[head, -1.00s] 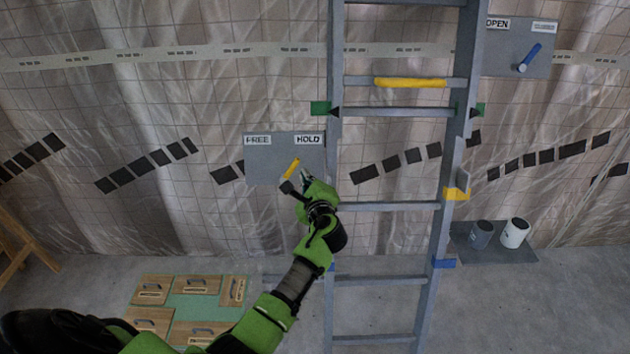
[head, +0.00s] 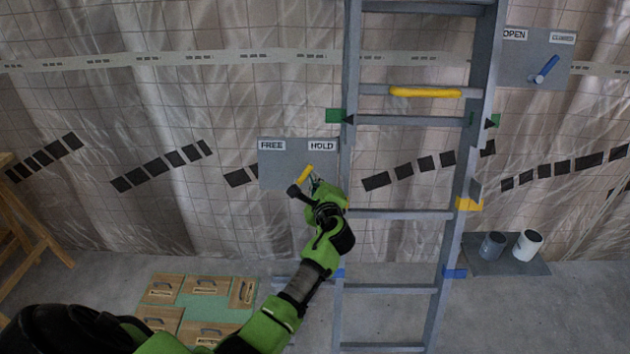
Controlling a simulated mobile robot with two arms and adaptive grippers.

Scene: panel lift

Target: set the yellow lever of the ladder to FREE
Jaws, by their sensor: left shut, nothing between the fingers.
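The yellow lever (head: 304,174) sits on a grey plate (head: 276,166) fixed at the left side of the ladder (head: 350,240). It tilts up and to the right, toward the HOLD label (head: 322,145); the FREE label (head: 272,145) is at the plate's upper left. My left gripper (head: 314,182) is shut and empty, just right of the lever's lower part. I cannot tell whether it touches the lever. My right gripper is not in view.
A second plate with a blue lever (head: 545,68) and OPEN and CLOSED labels is at the upper right. Two cans (head: 527,245) stand on a dark mat at right. Wooden panels with handles (head: 205,286) lie on the floor at lower left. A wooden trestle (head: 25,225) stands at far left.

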